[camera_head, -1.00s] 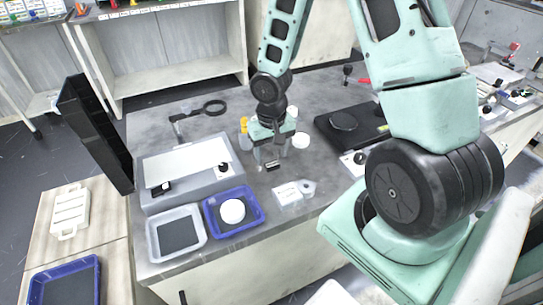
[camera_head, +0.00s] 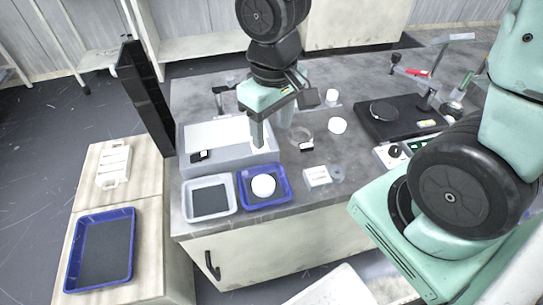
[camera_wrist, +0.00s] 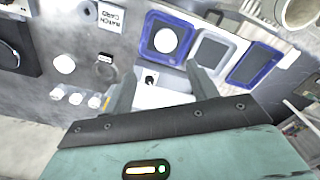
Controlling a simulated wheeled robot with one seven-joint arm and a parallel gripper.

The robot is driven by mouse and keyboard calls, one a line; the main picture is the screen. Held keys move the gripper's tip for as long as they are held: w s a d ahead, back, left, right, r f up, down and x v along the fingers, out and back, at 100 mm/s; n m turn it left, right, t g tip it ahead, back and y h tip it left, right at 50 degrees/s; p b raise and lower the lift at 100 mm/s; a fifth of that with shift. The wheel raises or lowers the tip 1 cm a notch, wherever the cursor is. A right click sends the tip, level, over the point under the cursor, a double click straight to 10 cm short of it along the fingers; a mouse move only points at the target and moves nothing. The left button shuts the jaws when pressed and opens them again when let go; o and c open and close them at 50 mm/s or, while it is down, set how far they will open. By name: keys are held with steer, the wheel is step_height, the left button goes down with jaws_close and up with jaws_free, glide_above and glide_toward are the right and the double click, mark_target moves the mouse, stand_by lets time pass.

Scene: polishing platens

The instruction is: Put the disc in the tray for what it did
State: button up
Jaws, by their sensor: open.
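A white round disc (camera_head: 263,185) lies in a small blue tray (camera_head: 287,199) on the bench; both show in the wrist view, disc (camera_wrist: 165,41) and tray (camera_wrist: 146,41). A pale grey tray (camera_head: 187,205) with a dark pad stands beside it on the left, with nothing on the pad. A larger blue tray (camera_head: 76,262), also with a bare dark pad, sits on the lower side table. My gripper (camera_head: 258,145) is above the grey machine behind the small trays. Its fingers (camera_wrist: 160,92) are apart with nothing held between them.
The grey machine (camera_head: 228,158) has a pale top. A black upright panel (camera_head: 147,100) stands at the bench's left end. A black platen unit (camera_head: 400,118) is farther right.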

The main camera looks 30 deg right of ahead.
steer(key=s+a+r+n, duration=0.3)
steer(key=s+a, duration=0.4)
steer(key=s, duration=0.3)
steer(key=shift+r+n+y, duration=0.3)
steer(key=shift+n, duration=0.5)
